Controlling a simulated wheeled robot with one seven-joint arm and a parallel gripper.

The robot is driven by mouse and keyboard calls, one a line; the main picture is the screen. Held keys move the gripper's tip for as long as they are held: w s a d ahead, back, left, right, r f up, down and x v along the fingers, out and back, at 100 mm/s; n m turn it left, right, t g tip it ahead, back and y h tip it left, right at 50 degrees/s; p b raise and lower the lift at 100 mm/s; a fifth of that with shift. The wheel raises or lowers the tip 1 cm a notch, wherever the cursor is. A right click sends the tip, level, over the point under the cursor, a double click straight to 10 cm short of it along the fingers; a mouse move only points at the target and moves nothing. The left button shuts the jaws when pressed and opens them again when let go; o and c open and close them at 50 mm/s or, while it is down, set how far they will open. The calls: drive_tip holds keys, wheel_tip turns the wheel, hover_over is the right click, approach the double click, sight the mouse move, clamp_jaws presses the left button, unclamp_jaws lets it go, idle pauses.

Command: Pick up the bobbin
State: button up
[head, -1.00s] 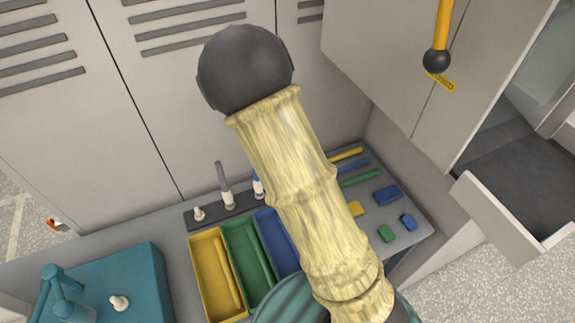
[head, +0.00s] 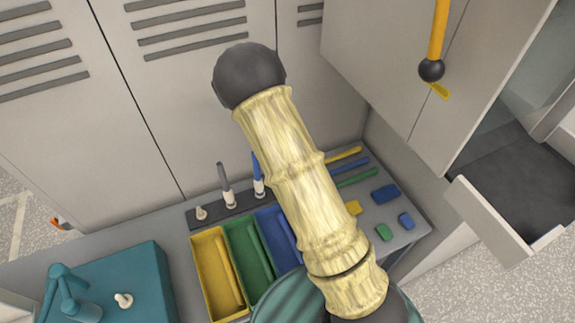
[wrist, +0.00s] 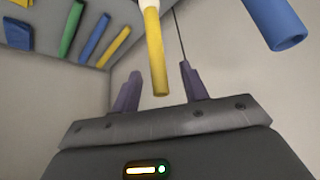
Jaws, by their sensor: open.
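A yellow bobbin (wrist: 156,58) with a white part at its upper end shows in the wrist view, in line with the gap between the fingers. My gripper (wrist: 160,72) is open, with one purple finger on each side. A blue bobbin (wrist: 274,22) is at the upper right, outside the fingers. In the head view a grey bobbin (head: 224,178) and the blue bobbin (head: 257,170) stand on white pegs in a dark rack (head: 236,207). The gripper and yellow bobbin are hidden behind my arm there.
Yellow (head: 203,280), green (head: 232,262) and blue (head: 272,221) trays stand before the rack. Coloured bars and blocks (head: 384,194) lie to the right. A teal machine (head: 120,275) is at left; lockers (head: 190,90) close off the back. An open drawer (head: 495,222) sticks out at right.

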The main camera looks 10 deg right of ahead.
drive_tip(key=shift+p+x, duration=1.05)
drive_tip(key=shift+x, duration=1.1)
drive_tip(key=shift+d, duration=0.15)
drive_tip(key=shift+c, duration=0.2)
clamp_jaws()
